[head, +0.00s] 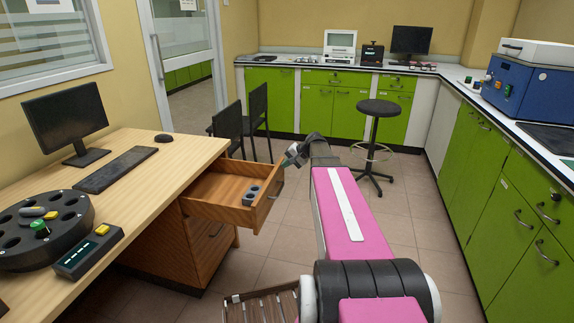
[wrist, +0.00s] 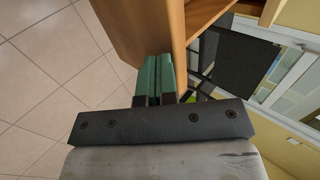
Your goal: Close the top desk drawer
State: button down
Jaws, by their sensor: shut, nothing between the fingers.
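The top desk drawer (head: 228,198) is pulled out of the wooden desk (head: 150,165) toward the right in the head view. A small grey-black item with round holes (head: 251,194) lies inside it. My gripper (head: 292,154) is near the far front corner of the drawer, its fingers together. In the wrist view my gripper's green fingers (wrist: 158,75) are shut and empty, close to the wooden front of the drawer (wrist: 142,25). I cannot tell whether the fingertips touch the wood.
A monitor (head: 66,120), keyboard (head: 116,169) and round black sample holder (head: 42,228) stand on the desk. Black chairs (head: 257,112) are behind the drawer, and a round stool (head: 380,109) stands beyond my arm. Green cabinets (head: 500,190) line the right. Tiled floor between is mostly clear.

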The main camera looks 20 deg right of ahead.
jog(key=w+a, duration=0.6)
jog(key=a, duration=0.5)
jog(key=w+a, duration=0.7)
jog(key=a, duration=0.5)
jog(key=shift+w+a, duration=0.3)
